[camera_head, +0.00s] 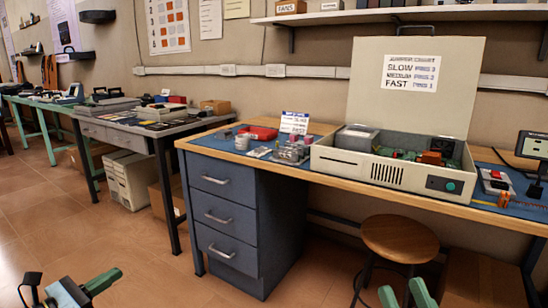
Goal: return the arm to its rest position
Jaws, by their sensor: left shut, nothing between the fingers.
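My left gripper (104,281) shows at the bottom left, low over the brown tiled floor and in front of the benches. Its green fingers are together with nothing between them. A dark bracket-like part of my arm shows beside it. My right gripper (405,296) shows at the bottom edge, right of the middle. Its two green fingertips stand apart with nothing visible between them; the rest of it is below the frame. Both grippers appear clear of the furniture.
A wooden-topped workbench (330,176) with blue drawers (222,212) carries an open beige computer case (340,161). A round wooden stool (400,239) stands near my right gripper, with a wooden box (482,278) beside it. Open floor (150,240) lies at left.

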